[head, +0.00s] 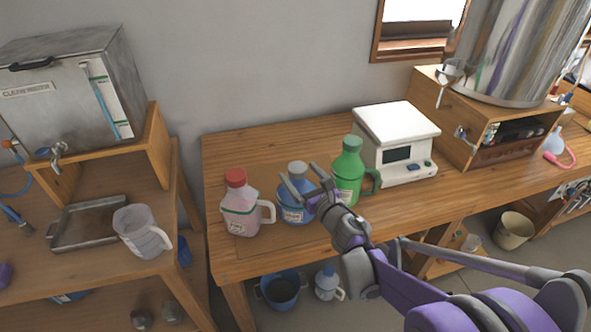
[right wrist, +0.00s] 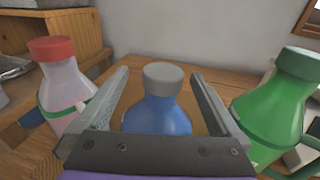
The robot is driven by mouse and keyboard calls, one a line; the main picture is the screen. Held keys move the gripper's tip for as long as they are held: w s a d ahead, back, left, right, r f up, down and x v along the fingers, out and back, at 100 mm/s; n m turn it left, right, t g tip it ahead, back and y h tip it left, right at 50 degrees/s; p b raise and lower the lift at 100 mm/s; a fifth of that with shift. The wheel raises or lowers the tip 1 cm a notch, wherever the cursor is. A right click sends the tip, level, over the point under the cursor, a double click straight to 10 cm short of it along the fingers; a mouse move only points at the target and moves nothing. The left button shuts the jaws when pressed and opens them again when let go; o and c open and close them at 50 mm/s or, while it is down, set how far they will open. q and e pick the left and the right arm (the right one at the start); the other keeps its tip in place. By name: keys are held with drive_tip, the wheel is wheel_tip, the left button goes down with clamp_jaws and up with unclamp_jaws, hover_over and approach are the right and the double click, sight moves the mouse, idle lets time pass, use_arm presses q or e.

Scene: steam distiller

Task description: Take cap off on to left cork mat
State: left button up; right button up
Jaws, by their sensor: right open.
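A blue bottle (head: 293,211) with a grey cap (head: 297,169) stands upright on the wooden table, between a red-capped pink bottle (head: 240,212) and a green bottle (head: 348,172). My right gripper (head: 300,177) is open at the blue bottle. In the right wrist view the grey cap (right wrist: 163,72) sits on the blue bottle (right wrist: 158,115), between the two spread fingers, with a gap on each side. The cap appears to be on the bottle. I cannot clearly pick out a cork mat; a faint darker rectangle of tabletop (head: 247,166) lies behind the bottles. My left gripper is not in view.
A white device (head: 397,135) with a display stands right of the green bottle. Left is a lower bench with a metal tray (head: 90,246) and a clear jug (head: 140,228). The green and pink bottles stand close on either side of my right gripper.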

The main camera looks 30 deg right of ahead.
drive_tip(key=w, duration=0.6)
drive_tip(key=shift+w+d, duration=0.1)
drive_tip(key=shift+d, duration=0.2)
drive_tip(key=shift+r, duration=0.1)
